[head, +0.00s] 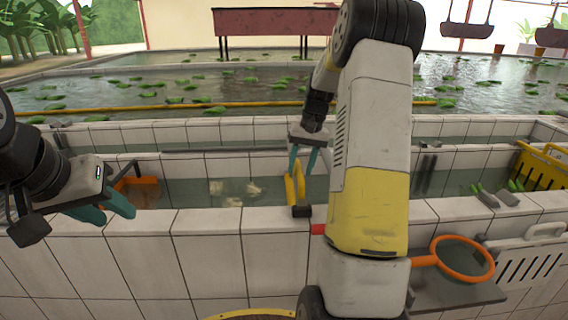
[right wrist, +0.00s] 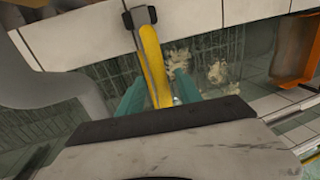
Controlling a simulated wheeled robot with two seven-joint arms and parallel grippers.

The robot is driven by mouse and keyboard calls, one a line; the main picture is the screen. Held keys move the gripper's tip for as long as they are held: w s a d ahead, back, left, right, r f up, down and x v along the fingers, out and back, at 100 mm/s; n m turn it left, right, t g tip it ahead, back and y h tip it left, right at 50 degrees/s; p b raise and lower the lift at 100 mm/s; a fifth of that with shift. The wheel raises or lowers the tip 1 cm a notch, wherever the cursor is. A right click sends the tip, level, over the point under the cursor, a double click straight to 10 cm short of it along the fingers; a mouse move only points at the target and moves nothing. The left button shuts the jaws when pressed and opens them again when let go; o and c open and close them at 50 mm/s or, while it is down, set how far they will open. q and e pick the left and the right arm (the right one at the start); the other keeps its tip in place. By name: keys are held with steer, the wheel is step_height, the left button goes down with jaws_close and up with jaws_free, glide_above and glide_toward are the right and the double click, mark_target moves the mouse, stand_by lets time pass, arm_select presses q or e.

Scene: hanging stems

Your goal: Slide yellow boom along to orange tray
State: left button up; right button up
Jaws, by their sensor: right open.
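The yellow boom (head: 299,180) is a short curved bar across the water channel, with a dark block (head: 302,211) at its near end on the white tiled wall. It also shows in the right wrist view (right wrist: 151,55). My right gripper (head: 302,160) is open over the boom. In the right wrist view its teal fingers (right wrist: 160,94) stand either side of the bar, and I cannot tell whether they touch it. The orange tray (head: 143,191) is in the channel at the left, and at the upper right of the right wrist view (right wrist: 295,48). My left gripper (head: 108,208) is open and empty near the tray.
Pale clumps (head: 222,188) float in the channel between tray and boom. A long yellow pipe (head: 180,107) crosses the pond behind. An orange-rimmed net (head: 462,259) and a yellow crate (head: 543,168) are at the right. My right arm hides part of the channel.

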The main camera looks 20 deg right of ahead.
steer(key=shift+c, duration=0.3)
jaws_close()
steer(key=shift+r, duration=0.1)
stand_by(1.0)
